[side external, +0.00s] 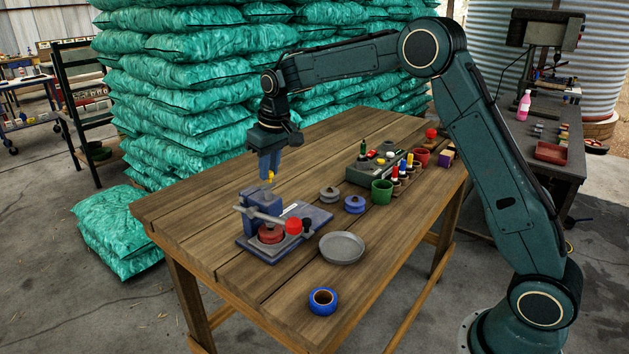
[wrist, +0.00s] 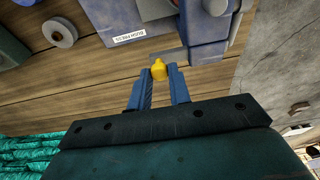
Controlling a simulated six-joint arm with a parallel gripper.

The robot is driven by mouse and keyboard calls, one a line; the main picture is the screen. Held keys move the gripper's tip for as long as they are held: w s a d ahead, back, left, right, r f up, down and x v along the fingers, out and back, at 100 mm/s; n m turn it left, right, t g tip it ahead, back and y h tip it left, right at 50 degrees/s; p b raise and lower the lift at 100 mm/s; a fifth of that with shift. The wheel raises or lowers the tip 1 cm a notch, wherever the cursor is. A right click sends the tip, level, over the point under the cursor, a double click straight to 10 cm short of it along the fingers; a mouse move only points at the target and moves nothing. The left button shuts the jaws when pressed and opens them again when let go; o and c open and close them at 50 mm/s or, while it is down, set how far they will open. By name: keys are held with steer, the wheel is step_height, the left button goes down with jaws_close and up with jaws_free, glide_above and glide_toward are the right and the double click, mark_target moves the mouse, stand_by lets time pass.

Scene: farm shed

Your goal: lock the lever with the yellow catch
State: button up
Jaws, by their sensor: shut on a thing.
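A blue press (side external: 263,207) stands on a blue base plate near the table's left end. Its grey lever (side external: 260,215) ends in a red knob (side external: 293,226) that points right, above a round red piece (side external: 270,234). My gripper (side external: 268,172) points down just above the back of the press. It is shut on the yellow catch (wrist: 158,70), which shows between the fingertips in the wrist view and just under them in the side view (side external: 270,177). The press (wrist: 205,30) fills the top right of the wrist view. Whether the catch touches the press or the lever I cannot tell.
A grey dish (side external: 342,248) and a blue ring (side external: 323,301) lie at the near side. Grey and blue spools (side external: 355,204), a green cup (side external: 381,191) and a tray of coloured items stand to the right. Stacked green sacks (side external: 180,90) rise behind the table.

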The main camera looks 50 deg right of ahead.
mark_target(264, 187)
steer(key=shift+a, duration=1.15)
steer(key=o, duration=1.8)
steer(key=shift+o, duration=0.2)
steer(key=shift+r, duration=0.15)
step_height(264, 187, up, 8)
